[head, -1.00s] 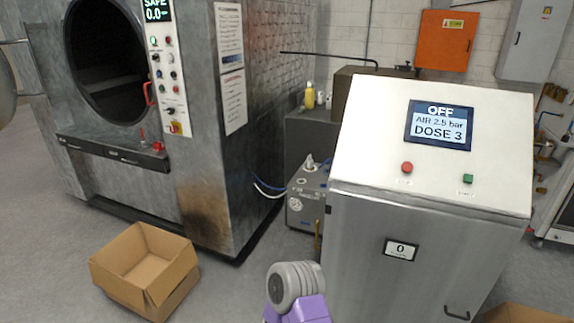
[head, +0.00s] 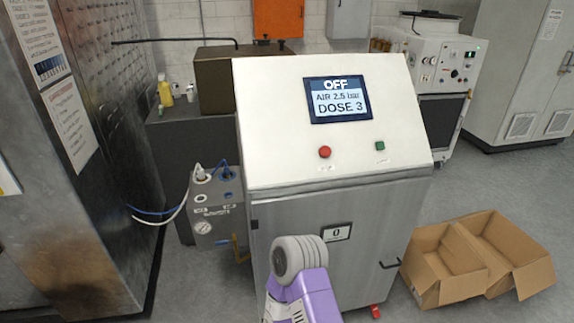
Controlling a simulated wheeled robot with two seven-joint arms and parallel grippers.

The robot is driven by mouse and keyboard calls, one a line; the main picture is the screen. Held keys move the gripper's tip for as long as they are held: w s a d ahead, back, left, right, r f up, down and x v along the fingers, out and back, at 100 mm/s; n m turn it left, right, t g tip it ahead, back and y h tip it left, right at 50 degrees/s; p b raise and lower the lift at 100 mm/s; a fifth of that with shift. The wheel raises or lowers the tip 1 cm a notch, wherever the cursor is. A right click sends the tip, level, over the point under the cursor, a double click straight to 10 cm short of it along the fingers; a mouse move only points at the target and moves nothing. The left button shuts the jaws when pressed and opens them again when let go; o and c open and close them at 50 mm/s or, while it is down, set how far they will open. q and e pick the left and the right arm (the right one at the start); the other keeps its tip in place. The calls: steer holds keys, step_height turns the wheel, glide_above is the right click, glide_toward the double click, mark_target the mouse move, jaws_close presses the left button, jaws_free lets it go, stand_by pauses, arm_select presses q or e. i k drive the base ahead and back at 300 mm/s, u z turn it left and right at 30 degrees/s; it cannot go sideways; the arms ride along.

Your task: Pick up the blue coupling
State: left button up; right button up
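A blue coupling (head: 227,173) seems to sit on top of a small grey unit (head: 215,212) left of the steel control cabinet, with a blue hose at it. It is small, and its exact shape cannot be made out. A whitish fitting (head: 200,175) stands just left of it on the same unit. A purple and grey part of one of my arms shows at the bottom centre, in front of the cabinet. Neither of my grippers is in view.
The control cabinet (head: 340,130), its screen reading OFF, stands close beside the unit on the right. A large metal machine (head: 75,150) fills the left. Blue and white hoses (head: 158,215) hang left of the unit. Open cardboard boxes (head: 440,265) lie on the floor at right.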

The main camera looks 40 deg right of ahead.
mark_target(227, 173)
steer(key=z, duration=0.45)
steer(key=i, duration=0.35)
steer(key=k, duration=0.5)
steer(key=u, duration=0.3)
steer(key=i, duration=1.05)
steer(key=z, duration=1.1)
